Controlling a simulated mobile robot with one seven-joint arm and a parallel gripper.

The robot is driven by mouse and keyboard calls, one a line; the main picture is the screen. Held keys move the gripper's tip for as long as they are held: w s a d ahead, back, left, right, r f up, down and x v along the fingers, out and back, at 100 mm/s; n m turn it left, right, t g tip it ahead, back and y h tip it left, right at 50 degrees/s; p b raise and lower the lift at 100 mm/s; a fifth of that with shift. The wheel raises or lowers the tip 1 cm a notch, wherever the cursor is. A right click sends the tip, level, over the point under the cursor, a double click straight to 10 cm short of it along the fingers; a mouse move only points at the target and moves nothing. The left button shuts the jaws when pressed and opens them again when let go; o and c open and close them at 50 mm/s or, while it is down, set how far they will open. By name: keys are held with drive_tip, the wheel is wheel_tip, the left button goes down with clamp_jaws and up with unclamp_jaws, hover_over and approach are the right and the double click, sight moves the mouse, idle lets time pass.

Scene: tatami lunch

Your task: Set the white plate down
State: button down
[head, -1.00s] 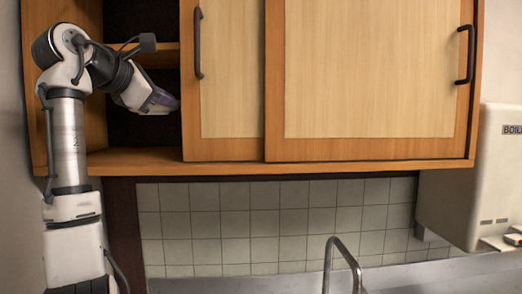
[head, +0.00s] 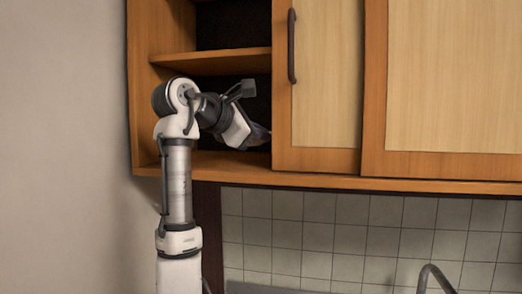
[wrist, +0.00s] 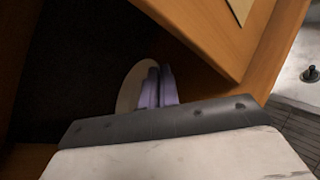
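My gripper (wrist: 159,86), with purple fingers, is inside the open left part of the wall cabinet (head: 230,170). In the wrist view its fingers are close together at the white plate (wrist: 130,88), seen as a pale narrow oval on their left. The fingers appear shut on its rim; part of the plate is hidden behind them. In the head view my gripper (head: 260,136) reaches in just above the cabinet's bottom board, its tip partly behind the sliding door's edge. The plate cannot be seen there.
A middle shelf (head: 215,60) runs above my gripper. A sliding door (head: 325,90) with a dark handle closes off the cabinet to the right. The compartment's inside is dark. A tiled wall (head: 310,235) and a tap (head: 437,277) are below.

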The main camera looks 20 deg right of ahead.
sight(259, 167)
drive_tip(key=shift+f+p, duration=0.35)
drive_tip(key=shift+f, duration=1.65)
drive_tip(key=shift+f, duration=0.25)
drive_tip(key=c, duration=1.7)
unclamp_jaws()
drive_tip(key=shift+r, duration=0.1)
drive_tip(key=shift+r, duration=0.15)
drive_tip(key=b+v, duration=0.4)
drive_tip(key=v, duration=0.8)
drive_tip(key=shift+b, duration=0.3)
